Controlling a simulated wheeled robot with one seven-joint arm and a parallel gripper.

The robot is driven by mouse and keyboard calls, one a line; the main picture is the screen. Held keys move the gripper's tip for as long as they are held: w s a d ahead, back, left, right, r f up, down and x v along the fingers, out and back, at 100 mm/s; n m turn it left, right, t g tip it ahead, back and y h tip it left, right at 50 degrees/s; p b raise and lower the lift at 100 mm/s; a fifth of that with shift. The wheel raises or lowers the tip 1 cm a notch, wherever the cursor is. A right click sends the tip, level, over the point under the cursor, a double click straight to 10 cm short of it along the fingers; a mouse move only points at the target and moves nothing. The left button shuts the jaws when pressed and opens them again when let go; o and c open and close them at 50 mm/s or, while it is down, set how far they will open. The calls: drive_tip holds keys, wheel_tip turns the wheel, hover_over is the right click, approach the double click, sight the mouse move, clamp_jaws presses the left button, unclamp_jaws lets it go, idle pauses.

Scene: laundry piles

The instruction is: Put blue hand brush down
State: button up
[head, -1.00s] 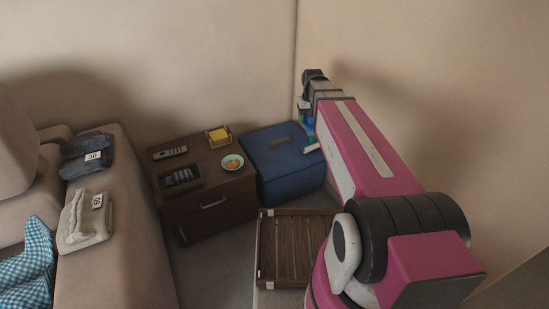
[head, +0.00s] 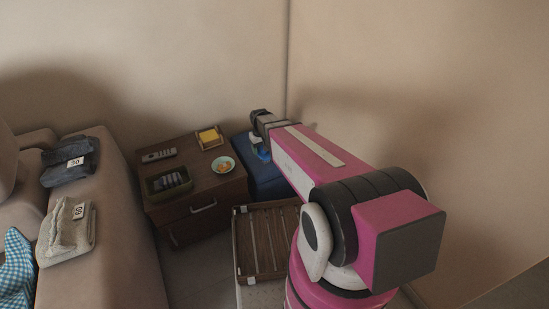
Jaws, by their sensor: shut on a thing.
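My gripper (head: 257,139) is at the end of the outstretched pink arm, over the blue lidded box (head: 265,182) in the corner. It is shut on the blue hand brush (head: 262,152), which shows only as a small blue and pale patch below the gripper. Most of the brush is hidden by the arm, and I cannot tell whether it touches the box. The arm also hides much of the box lid.
A dark wooden nightstand (head: 196,187) stands left of the box, holding a remote (head: 159,155), a dark green tray (head: 169,182), a bowl (head: 223,165) and a yellow-filled holder (head: 210,137). A slatted wooden crate (head: 264,246) is in front. A sofa with folded clothes (head: 69,162) is left.

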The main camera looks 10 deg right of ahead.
drive_tip(key=w+d+f, duration=0.2)
drive_tip(key=d, duration=0.1)
drive_tip(key=w+d+f, duration=0.2)
drive_tip(key=d, duration=0.1)
drive_tip(key=w+d+f, duration=0.2)
drive_tip(key=d, duration=0.1)
drive_tip(key=shift+f, duration=0.2)
drive_tip(key=shift+s+f, duration=0.1)
drive_tip(key=shift+f, duration=1.9)
drive_tip(key=shift+f, duration=0.1)
drive_tip(key=o, duration=0.8)
drive_tip(key=shift+o, duration=0.2)
wheel_tip(320, 180, up, 12)
drive_tip(key=s+r+m, duration=0.1)
drive_tip(key=s+r, duration=0.4)
drive_tip(key=s, duration=0.5)
drive_tip(key=s+r+m, duration=0.2)
drive_tip(key=s+r, duration=0.3)
drive_tip(key=s, duration=0.6)
drive_tip(key=shift+r+m, duration=0.15)
drive_tip(key=shift+m, duration=0.15)
